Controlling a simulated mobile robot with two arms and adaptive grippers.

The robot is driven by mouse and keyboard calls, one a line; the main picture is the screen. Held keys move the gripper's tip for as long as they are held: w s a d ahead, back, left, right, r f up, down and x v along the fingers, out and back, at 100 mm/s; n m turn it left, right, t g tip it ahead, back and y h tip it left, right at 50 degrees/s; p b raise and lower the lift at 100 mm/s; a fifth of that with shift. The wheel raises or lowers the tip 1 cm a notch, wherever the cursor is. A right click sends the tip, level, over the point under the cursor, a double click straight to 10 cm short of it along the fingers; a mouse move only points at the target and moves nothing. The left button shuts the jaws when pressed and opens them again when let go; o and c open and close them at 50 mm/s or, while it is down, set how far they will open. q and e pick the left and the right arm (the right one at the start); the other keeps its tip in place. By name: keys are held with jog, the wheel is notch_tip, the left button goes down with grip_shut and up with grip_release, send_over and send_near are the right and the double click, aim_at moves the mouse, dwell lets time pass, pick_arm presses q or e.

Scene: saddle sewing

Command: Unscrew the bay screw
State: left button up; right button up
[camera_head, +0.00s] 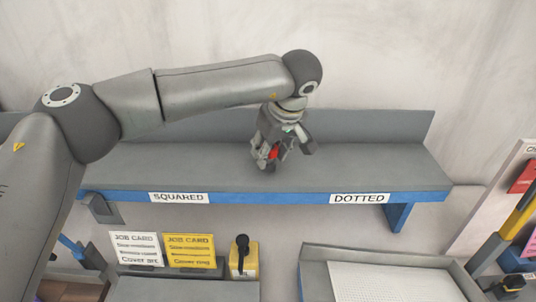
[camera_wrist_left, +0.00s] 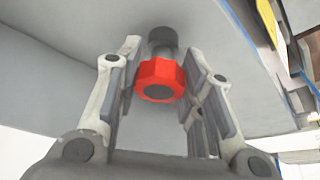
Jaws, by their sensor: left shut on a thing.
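The bay screw has a red faceted head (camera_wrist_left: 160,80) with a dark centre and a grey shank behind it, in the left wrist view. In the head view a bit of its red (camera_head: 273,153) shows between my left fingers. My left gripper (camera_head: 270,160) points down over the middle of the grey shelf (camera_head: 360,165) and is shut on the red screw head. In the wrist view its fingers (camera_wrist_left: 160,95) stand on either side of the head. The far end of the shank meets a dark round part. My right gripper is not in view.
The shelf's blue front edge bears the labels SQUARED (camera_head: 179,198) and DOTTED (camera_head: 359,198). Below are a white job card (camera_head: 136,248), a yellow job card (camera_head: 188,250), a yellow block with a black knob (camera_head: 243,262) and a grey tray (camera_head: 312,270). The shelf's right part is clear.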

pick_arm(q)
jog(key=shift+n+g+y, duration=0.5)
jog(key=shift+n+g, duration=0.1)
jog(key=shift+n, duration=1.1)
jog(key=shift+p, duration=0.35)
jog(key=shift+d+r+n+y+p, duration=0.1)
jog(key=shift+n+y+p, duration=0.3)
jog(key=shift+n, duration=0.7)
jog(key=shift+n+g, duration=0.5)
jog(key=shift+n+p, duration=0.6)
jog(key=shift+p, duration=0.05)
jog(key=shift+n+g+p, duration=0.5)
jog(key=shift+n, duration=0.4)
